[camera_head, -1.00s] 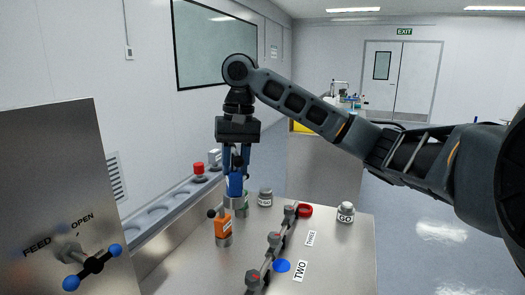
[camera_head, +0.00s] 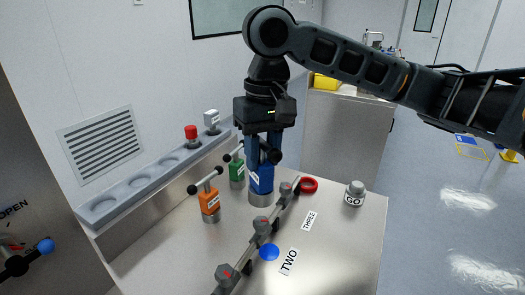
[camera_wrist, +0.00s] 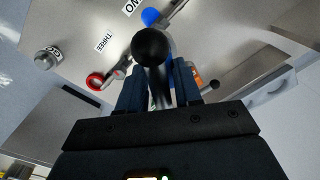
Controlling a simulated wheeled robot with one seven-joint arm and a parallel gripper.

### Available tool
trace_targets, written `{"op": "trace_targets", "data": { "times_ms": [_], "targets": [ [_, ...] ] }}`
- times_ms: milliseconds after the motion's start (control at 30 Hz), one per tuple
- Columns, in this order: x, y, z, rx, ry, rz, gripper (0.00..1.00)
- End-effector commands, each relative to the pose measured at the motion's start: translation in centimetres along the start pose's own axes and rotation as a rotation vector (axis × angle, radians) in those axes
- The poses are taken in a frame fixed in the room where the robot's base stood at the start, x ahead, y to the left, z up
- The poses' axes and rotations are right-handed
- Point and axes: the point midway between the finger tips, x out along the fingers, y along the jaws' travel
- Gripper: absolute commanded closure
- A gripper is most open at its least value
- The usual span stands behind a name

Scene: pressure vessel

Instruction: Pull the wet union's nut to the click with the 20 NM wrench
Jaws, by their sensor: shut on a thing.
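My gripper (camera_head: 264,160) points down and is shut on the handle of the blue wrench (camera_head: 262,180), whose black ball end (camera_wrist: 151,47) shows between the fingers in the wrist view. The wrench is upright above a grey round base; I cannot tell whether it is lifted. An orange wrench (camera_head: 209,200) and a green wrench (camera_head: 237,172) stand to its left. Their printed labels are too small to read. A pipe with grey union nuts (camera_head: 262,225) runs along the bench. A blue round spot (camera_head: 269,253) lies beside the pipe near the label TWO (camera_head: 289,261).
A red ring (camera_head: 308,185), the label THREE (camera_head: 309,221) and a GO jar (camera_head: 355,193) are on the bench right of the pipe. A grey rack (camera_head: 130,190) with round recesses, a red-topped item (camera_head: 192,136) and a white block (camera_head: 212,121) runs along the left.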

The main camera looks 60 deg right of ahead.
Motion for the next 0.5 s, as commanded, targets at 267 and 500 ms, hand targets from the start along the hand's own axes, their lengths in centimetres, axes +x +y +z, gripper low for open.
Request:
{"op": "trace_targets", "data": {
  "times_ms": [267, 500],
  "targets": [
    [1.0, 0.0, 0.0, 0.000, -0.001, 0.006, 1.00],
    [2.5, 0.1, 0.0, 0.000, -0.001, 0.006, 1.00]
  ]
}}
